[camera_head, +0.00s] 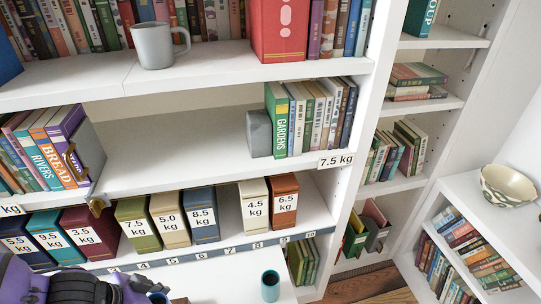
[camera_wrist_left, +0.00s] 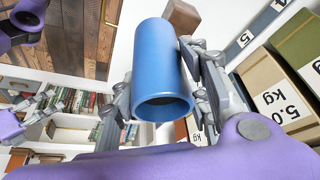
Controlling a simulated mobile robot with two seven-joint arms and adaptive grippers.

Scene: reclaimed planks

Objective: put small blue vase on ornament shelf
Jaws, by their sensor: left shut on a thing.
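The small blue vase (camera_wrist_left: 163,62) is a plain blue cylinder with its round open end facing the left wrist camera. My left gripper (camera_wrist_left: 160,75) is shut on it, with grey fingers on both sides. In the head view my left gripper (camera_head: 140,291) is at the bottom left, in front of the lowest shelf row, and the vase's dark blue rim (camera_head: 158,298) just shows at the bottom edge. No shelf is marked as the ornament shelf; the middle shelf (camera_head: 180,150) has a wide bare stretch. A second grey gripper (camera_wrist_left: 42,105), apparently my right, shows small at left in the wrist view.
A teal cup (camera_head: 270,286) stands on the white surface in front. A grey mug (camera_head: 157,45) stands on the upper shelf. Books and a grey block (camera_head: 259,134) bound the middle shelf's clear space. Several weight-labelled boxes (camera_head: 203,215) line the lower shelf. A patterned bowl (camera_head: 508,187) is at right.

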